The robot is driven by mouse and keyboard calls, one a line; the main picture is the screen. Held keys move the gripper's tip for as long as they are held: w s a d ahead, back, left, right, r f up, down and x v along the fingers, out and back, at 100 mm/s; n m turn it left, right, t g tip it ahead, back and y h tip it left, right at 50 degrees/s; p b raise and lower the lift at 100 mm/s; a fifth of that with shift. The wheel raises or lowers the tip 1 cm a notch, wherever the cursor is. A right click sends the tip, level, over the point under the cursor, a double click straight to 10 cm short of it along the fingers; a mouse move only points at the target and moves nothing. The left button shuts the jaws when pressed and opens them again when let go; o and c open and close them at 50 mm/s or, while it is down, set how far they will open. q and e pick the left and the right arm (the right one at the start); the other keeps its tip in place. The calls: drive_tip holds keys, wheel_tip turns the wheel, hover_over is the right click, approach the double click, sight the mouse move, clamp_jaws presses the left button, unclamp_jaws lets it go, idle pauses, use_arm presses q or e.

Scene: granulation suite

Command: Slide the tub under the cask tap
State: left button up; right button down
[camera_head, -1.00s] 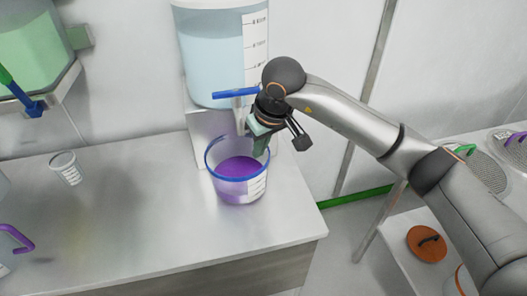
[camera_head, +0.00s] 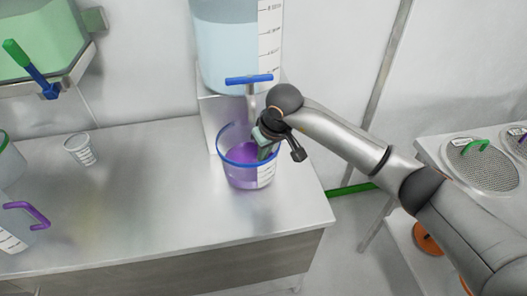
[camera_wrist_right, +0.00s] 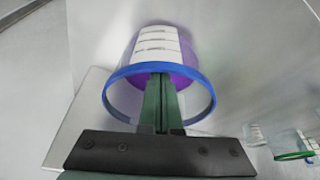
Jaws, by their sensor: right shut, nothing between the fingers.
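The tub (camera_head: 237,174) is a clear container with a blue rim and purple contents. It stands upright on the steel counter, in front of the cask (camera_head: 226,52) and below its tap with a blue bar handle (camera_head: 249,79). My right gripper (camera_head: 265,150) is shut and empty, with its fingers in the tub's mouth near the right side. The right wrist view shows the green fingers (camera_wrist_right: 162,95) across the opening of the tub (camera_wrist_right: 207,82), overlapping the blue rim. Whether they touch the wall cannot be told. My left gripper is out of view.
A small clear cup (camera_head: 80,150) stands on the counter (camera_head: 130,215) at left. A jug with a purple handle (camera_head: 28,212) is at the left edge. A green-filled vessel (camera_head: 38,40) with a blue and green tap hangs upper left. The counter ends right of the tub.

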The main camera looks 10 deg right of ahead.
drive_tip(key=shift+s+d, duration=0.35)
drive_tip(key=shift+s, duration=0.55)
drive_tip(key=shift+s+d, duration=0.3)
drive_tip(key=shift+s, duration=0.6)
